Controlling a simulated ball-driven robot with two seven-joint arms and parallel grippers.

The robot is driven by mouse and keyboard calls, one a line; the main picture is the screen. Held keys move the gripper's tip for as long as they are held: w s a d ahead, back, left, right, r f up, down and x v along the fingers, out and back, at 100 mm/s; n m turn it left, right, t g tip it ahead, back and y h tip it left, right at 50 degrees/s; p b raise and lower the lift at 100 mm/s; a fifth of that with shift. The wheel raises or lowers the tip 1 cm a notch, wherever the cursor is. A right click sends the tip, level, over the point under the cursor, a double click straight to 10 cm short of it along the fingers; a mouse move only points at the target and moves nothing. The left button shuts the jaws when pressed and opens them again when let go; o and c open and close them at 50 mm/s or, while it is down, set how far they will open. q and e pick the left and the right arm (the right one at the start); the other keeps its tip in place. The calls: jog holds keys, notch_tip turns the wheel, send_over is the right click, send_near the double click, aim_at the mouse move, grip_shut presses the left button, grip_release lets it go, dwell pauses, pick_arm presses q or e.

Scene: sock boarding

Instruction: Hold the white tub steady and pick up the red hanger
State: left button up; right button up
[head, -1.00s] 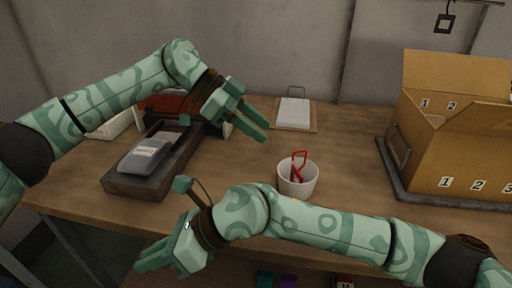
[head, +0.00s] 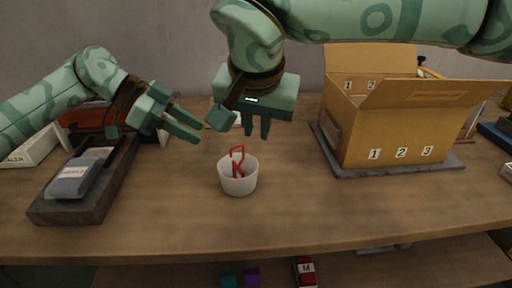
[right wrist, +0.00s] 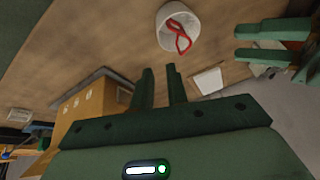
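The white tub (head: 238,185) stands upright on the workbench, and the red hanger (head: 237,153) leans in it with its top above the rim. Both show in the right wrist view, the tub (right wrist: 165,38) with the hanger (right wrist: 181,42) in it. My left gripper (head: 199,134) is open and empty, up and to the left of the tub in the head view. Its fingers also show at the right of the right wrist view (right wrist: 244,43). My right gripper (head: 257,134) is open and empty, above and behind the tub, fingers pointing down. Neither gripper touches the tub or hanger.
An open cardboard box (head: 355,150) stands on a dark tray (head: 375,171) to the right. A grey sock-like packet (head: 72,183) lies on a dark stand (head: 88,205) at the left. The bench in front of the tub is clear. Small items sit on a shelf below.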

aim_at(257, 167)
jog(key=x, duration=1.4)
jog(key=shift+f, duration=0.2)
pick_arm(q)
jog(key=shift+c, duration=0.3)
pick_arm(e)
grip_shut()
pick_arm(q)
jog(key=shift+c, duration=0.3)
